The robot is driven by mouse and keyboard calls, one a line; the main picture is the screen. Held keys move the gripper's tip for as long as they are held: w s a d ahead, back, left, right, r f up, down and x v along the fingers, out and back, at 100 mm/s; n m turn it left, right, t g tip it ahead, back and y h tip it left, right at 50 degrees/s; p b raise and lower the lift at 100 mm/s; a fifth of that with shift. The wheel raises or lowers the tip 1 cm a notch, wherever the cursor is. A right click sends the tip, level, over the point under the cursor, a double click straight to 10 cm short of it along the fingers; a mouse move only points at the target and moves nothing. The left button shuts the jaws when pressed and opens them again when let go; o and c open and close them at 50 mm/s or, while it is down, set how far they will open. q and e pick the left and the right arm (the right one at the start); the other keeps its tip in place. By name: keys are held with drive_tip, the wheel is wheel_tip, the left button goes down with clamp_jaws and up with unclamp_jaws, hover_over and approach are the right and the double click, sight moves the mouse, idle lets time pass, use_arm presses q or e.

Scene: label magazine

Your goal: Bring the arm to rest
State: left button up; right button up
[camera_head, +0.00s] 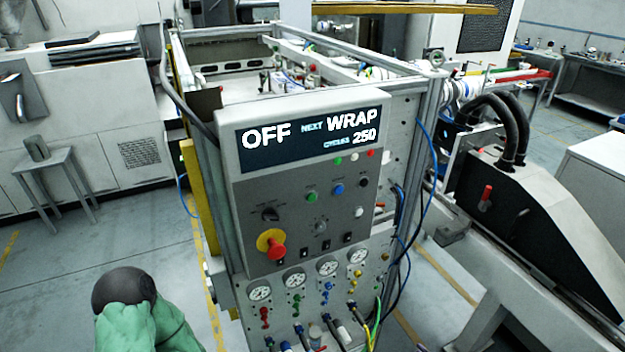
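No gripper of mine shows in the head view. A dark rounded shape with green below it is at the lower left edge, and I cannot tell whether it is part of my arm. The grey control panel (292,204) stands upright in the middle, on the front of a machine frame. Its display (310,135) reads OFF, NEXT WRAP, CYCLES 250. A red emergency stop button (276,251) on a yellow ring sits at the panel's lower left. A black knob (270,214) and small coloured buttons sit above and beside it.
Several gauges (294,277), valves and hoses are below the panel. A black-covered machine (545,215) with thick hoses stands close on the right. A small grey table (45,162) is at the left. Open floor (100,240) lies at the left front.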

drive_tip(key=s+a+f+n+g+y, duration=0.25)
drive_tip(key=s+a+g, duration=0.2)
drive_tip(key=a, duration=0.35)
drive_tip(key=s+a+f+n+g+y, duration=0.1)
drive_tip(key=s+a+f+n+g, duration=0.2)
drive_tip(key=a+g, duration=0.4)
drive_tip(key=s+a+f+n+g+h, duration=0.4)
drive_tip(key=s+g+h, duration=0.15)
drive_tip(key=s, duration=0.45)
drive_tip(key=w+a+n+t+h, duration=0.2)
drive_tip(key=w+a+n, duration=0.1)
drive_tip(key=w, duration=0.1)
drive_tip(key=shift+a+r+t+h, duration=0.25)
drive_tip(key=shift+a+t+h, duration=0.05)
drive_tip(key=shift+t+h, duration=0.1)
